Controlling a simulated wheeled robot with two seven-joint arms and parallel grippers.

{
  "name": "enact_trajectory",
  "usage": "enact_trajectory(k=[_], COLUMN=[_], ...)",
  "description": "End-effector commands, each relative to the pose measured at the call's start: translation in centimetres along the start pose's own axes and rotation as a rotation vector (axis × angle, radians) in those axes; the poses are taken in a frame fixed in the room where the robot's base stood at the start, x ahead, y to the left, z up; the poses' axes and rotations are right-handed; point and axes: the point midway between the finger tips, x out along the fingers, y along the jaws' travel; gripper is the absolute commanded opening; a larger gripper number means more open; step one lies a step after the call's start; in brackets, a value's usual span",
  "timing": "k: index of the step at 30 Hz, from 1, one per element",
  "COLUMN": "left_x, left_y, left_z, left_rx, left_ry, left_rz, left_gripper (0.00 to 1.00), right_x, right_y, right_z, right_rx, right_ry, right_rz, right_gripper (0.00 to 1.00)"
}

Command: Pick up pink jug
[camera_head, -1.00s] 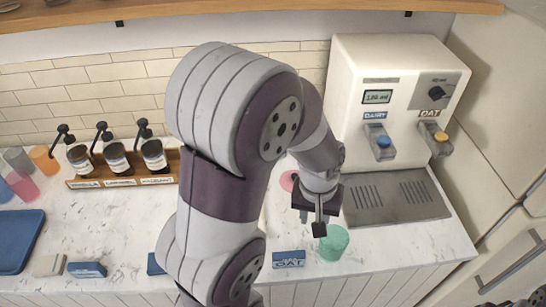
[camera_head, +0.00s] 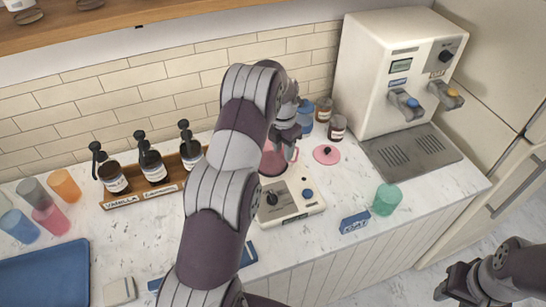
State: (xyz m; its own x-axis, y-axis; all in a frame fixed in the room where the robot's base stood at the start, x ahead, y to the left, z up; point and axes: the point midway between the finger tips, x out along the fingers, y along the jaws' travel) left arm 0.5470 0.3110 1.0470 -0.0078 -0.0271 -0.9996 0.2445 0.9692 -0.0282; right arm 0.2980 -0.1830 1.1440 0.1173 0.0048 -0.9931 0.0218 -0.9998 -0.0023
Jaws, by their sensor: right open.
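The pink jug (camera_head: 273,162) stands at the back of the small white appliance, partly hidden behind my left arm and gripper. My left gripper (camera_head: 290,146) is at the jug's upper right, near its handle. The arm and the small size hide whether the fingers are open or touch the jug. A round pink lid (camera_head: 327,155) with a dark knob lies on the counter to the right of the jug. My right gripper (camera_head: 447,289) is open and empty at the lower right, in front of the counter and away from the jug.
The white appliance (camera_head: 300,205) with a knob and blue button stands before the jug. Brown jars (camera_head: 338,128) and a blue container (camera_head: 305,120) are close behind. A green cup (camera_head: 386,199), a blue sign (camera_head: 355,222), pump bottles (camera_head: 152,166) and the milk dispenser (camera_head: 380,85) surround it.

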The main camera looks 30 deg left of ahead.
Motion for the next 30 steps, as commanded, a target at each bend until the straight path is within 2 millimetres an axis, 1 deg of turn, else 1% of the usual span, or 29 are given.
enact_trajectory(k=[1, 4, 6, 9, 15, 17, 18, 19, 30], left_x=[0.3, 2.1, 3.5, 4.6, 4.9, 4.8, 4.8, 4.8, 4.7], left_y=[0.1, 0.4, 0.4, 0.4, 0.4, 0.4, 0.4, 0.4, 0.5], left_z=[-0.1, -0.1, 0.0, 0.0, 0.0, 0.0, 0.0, 0.0, 0.1], left_rx=[0.0, 0.0, 0.001, 0.001, 0.002, 0.002, 0.002, 0.002, 0.002], left_ry=[0.005, 0.006, 0.003, 0.002, 0.001, 0.001, 0.001, 0.001, -0.001], left_rz=[-0.003, -0.003, -0.002, -0.001, 0.0, 0.0, 0.0, 0.0, 0.001], left_gripper=[0.36, 0.36, 0.36, 0.36, 0.36, 0.16, 0.03, 0.0, 0.0], right_x=[-1.3, -2.8, -2.9, -3.0, -2.9, -2.9, -2.9, -2.9, -2.9], right_y=[0.0, 0.0, 0.0, 0.0, 0.0, 0.0, 0.0, 0.0, 0.0], right_z=[-0.1, -0.3, -0.3, -0.3, -0.3, -0.3, -0.3, -0.3, -0.3], right_rx=[0.0, 0.0, 0.0, 0.0, 0.0, 0.0, 0.0, 0.0, 0.0], right_ry=[0.0, -0.001, 0.0, -0.001, -0.001, -0.001, -0.001, -0.001, -0.001], right_rz=[0.0, 0.0, 0.0, 0.0, 0.0, 0.0, 0.0, 0.0, 0.0], right_gripper=[0.43, 0.43, 0.43, 0.43, 0.43, 0.43, 0.43, 0.43, 0.43])
